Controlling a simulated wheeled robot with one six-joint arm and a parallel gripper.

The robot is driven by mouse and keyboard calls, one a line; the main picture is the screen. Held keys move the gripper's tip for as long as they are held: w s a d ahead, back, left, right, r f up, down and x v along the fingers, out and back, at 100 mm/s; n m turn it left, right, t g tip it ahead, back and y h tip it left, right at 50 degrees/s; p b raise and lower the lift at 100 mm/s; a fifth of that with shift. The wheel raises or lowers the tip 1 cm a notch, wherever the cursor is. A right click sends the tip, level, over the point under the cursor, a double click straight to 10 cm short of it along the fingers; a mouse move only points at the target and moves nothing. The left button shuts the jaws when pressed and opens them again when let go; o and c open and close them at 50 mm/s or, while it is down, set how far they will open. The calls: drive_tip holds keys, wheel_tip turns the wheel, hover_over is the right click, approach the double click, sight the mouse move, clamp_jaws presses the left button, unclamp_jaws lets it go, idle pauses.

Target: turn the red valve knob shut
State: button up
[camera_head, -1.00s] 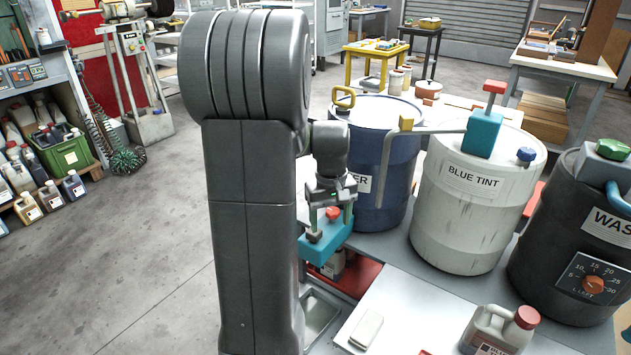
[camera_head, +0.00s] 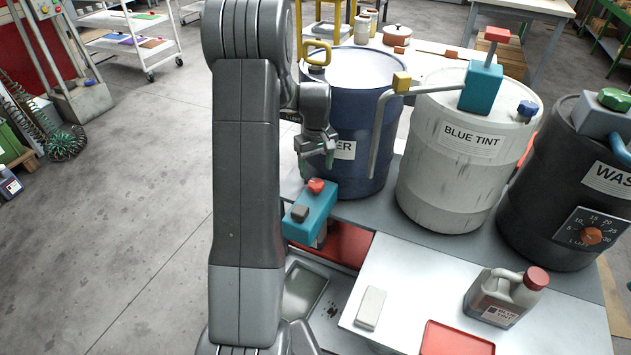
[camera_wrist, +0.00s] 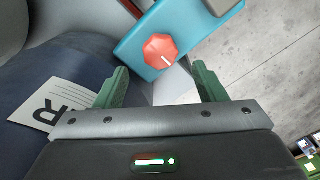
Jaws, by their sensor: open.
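The red valve knob (camera_head: 316,186) sits on top of a teal block (camera_head: 312,212) beside the blue drum. In the wrist view the knob (camera_wrist: 161,50) is a faceted red disc with a white line across it, on the teal block (camera_wrist: 195,28). My gripper (camera_head: 318,160) is above and slightly behind the knob in the head view, apart from it. In the wrist view its two green fingers (camera_wrist: 158,88) are spread wide and empty, with the knob beyond their tips. The knob is fully in sight; the block's lower part is partly hidden.
A blue drum (camera_head: 362,115) stands close behind my gripper. A white drum (camera_head: 455,165) labelled BLUE TINT and a dark drum (camera_head: 545,215) stand to the right. A jug (camera_head: 505,297), a pale block (camera_head: 370,307) and a red tray (camera_head: 455,340) lie in front.

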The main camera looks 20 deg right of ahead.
sight(316, 183)
wheel_tip(316, 183, down, 6)
drive_tip(key=shift+r+b, duration=0.15)
drive_tip(key=shift+b, duration=0.15)
drive_tip(key=c, duration=1)
drive_tip(key=shift+o, duration=0.2)
